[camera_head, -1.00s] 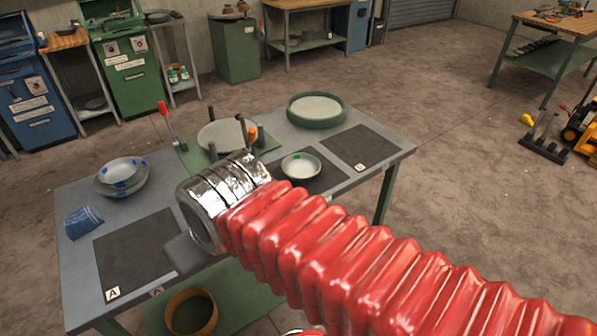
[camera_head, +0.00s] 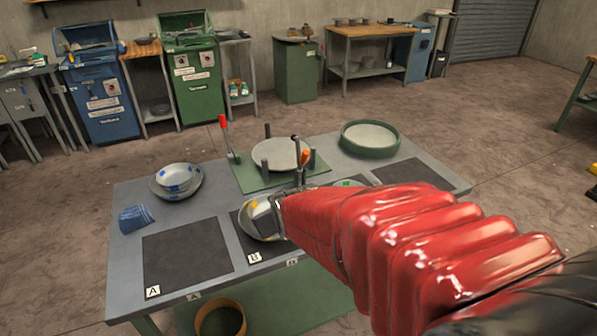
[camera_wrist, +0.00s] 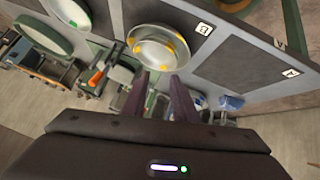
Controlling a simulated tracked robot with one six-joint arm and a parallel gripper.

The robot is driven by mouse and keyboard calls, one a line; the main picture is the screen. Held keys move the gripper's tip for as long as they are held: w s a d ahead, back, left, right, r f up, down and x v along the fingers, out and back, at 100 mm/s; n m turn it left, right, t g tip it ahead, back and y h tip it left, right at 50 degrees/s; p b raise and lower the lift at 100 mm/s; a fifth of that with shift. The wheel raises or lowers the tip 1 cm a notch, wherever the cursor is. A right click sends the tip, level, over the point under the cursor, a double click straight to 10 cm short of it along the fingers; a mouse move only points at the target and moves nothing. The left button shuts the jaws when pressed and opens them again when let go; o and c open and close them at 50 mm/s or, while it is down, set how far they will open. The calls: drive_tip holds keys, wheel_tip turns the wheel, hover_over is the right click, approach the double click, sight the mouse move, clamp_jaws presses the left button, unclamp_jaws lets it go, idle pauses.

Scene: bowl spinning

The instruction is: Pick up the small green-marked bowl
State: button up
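The small green-marked bowl (camera_head: 347,184) sits at the table's right part, mostly hidden behind my red arm in the head view. In the wrist view, a pale bowl with a green mark (camera_wrist: 70,12) is cut by the top edge, left of the fingers. My gripper (camera_wrist: 160,78) has two dark fingers apart with nothing between them. They point towards a yellow-marked bowl (camera_wrist: 160,45), which lies on mat B (camera_head: 240,247). In the head view, this yellow-marked bowl (camera_head: 256,226) is partly covered by my arm's end.
A disc fixture (camera_head: 280,155) with upright posts and a red-topped lever stands behind mat B. A green round tray (camera_head: 370,151) is back right. Blue-marked bowls (camera_head: 178,183) and a blue cloth (camera_head: 136,219) are at left. Mat A (camera_head: 187,254) is empty.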

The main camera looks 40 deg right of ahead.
drive_tip(key=d+f+t+h, duration=0.1)
drive_tip(key=d+f, duration=0.3)
drive_tip(key=d, duration=0.3)
drive_tip(key=d+f+t+h, duration=0.1)
drive_tip(key=d+f+h, duration=0.1)
drive_tip(key=d+f, duration=0.3)
drive_tip(key=s+d+f+t+h, duration=0.1)
drive_tip(key=d+f, duration=0.3)
drive_tip(key=d, duration=0.4)
drive_tip(key=shift+s+d+f+h, duration=0.1)
drive_tip(key=shift+d+f+h, duration=0.1)
drive_tip(key=shift+d+h, duration=0.1)
drive_tip(key=shift+s+d+f, duration=0.15)
drive_tip(key=shift+s+d, duration=0.05)
